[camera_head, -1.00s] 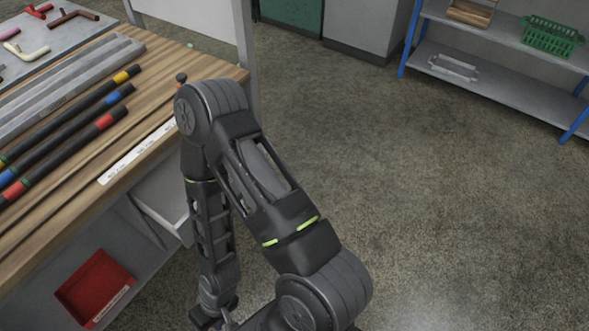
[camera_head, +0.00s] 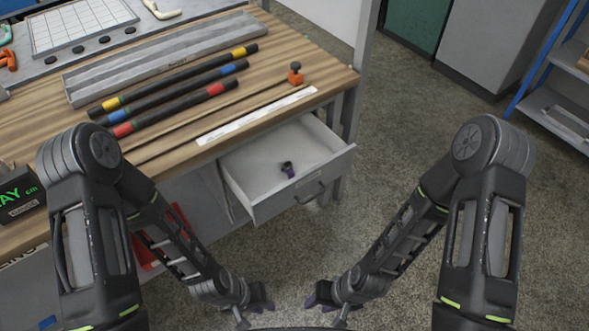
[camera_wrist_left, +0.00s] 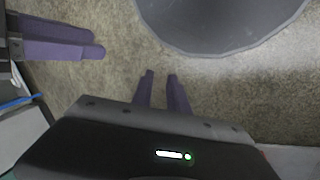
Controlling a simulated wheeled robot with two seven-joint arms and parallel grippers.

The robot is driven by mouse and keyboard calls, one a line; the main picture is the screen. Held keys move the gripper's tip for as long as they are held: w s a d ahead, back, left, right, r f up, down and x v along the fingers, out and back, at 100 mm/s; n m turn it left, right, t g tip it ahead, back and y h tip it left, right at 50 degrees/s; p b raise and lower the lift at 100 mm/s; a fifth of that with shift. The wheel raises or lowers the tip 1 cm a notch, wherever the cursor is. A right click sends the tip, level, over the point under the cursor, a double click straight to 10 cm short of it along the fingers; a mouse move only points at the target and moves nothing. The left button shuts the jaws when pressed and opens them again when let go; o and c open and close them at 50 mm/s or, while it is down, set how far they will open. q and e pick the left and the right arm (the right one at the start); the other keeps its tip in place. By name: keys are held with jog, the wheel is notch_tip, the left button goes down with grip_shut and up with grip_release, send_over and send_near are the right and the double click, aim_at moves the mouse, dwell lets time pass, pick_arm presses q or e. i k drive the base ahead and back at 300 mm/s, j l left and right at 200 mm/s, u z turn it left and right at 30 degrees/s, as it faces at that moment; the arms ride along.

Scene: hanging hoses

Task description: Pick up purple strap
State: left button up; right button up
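A small dark purple strap (camera_head: 289,169), rolled or bunched up, lies inside the open white drawer (camera_head: 240,189) under the workbench in the head view. My left gripper (camera_head: 262,299) is low at the bottom middle, below the drawer and away from the strap. In the left wrist view its two purple-grey fingers (camera_wrist_left: 161,77) stand apart with nothing between them. My right gripper (camera_head: 314,299) hangs just right of it, also away from the strap. Its fingers (camera_wrist_left: 98,44) show at the left of the left wrist view, close together; whether they touch is unclear.
The wooden workbench (camera_head: 330,82) holds black bars with coloured bands (camera_head: 178,92), a grey metal channel (camera_head: 165,60), a white label strip (camera_head: 255,116) and an orange-and-black item (camera_head: 295,74). The drawer's front juts out over the floor. Floor right of it is open up to a blue-framed shelf (camera_head: 545,60).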

aim_at(287, 166)
jog(key=l+u, duration=0.15)
jog(key=u, duration=0.3)
jog(key=i+l+u, duration=0.1)
jog(key=u, duration=0.3)
jog(key=l+u, duration=0.2)
jog(key=u, duration=0.25)
jog(key=l+u, duration=0.2)
jog(key=l, duration=0.3)
jog(key=l+u, duration=0.2)
jog(key=l, duration=0.3)
jog(key=k+l+u, duration=0.2)
jog(key=l, duration=0.3)
jog(key=l+u, duration=0.2)
jog(key=l, duration=0.25)
jog(key=k+l+u, duration=0.15)
jog(key=l, duration=0.3)
jog(key=k+l, duration=0.15)
jog(key=l, duration=0.25)
jog(key=k+l, duration=0.1)
jog(key=l, duration=0.25)
jog(key=k+l, duration=0.15)
jog(key=l, duration=0.25)
jog(key=k+l, duration=0.1)
jog(key=l, duration=0.3)
jog(key=k+l, duration=0.15)
jog(key=l, duration=0.2)
jog(key=i+u, duration=0.05)
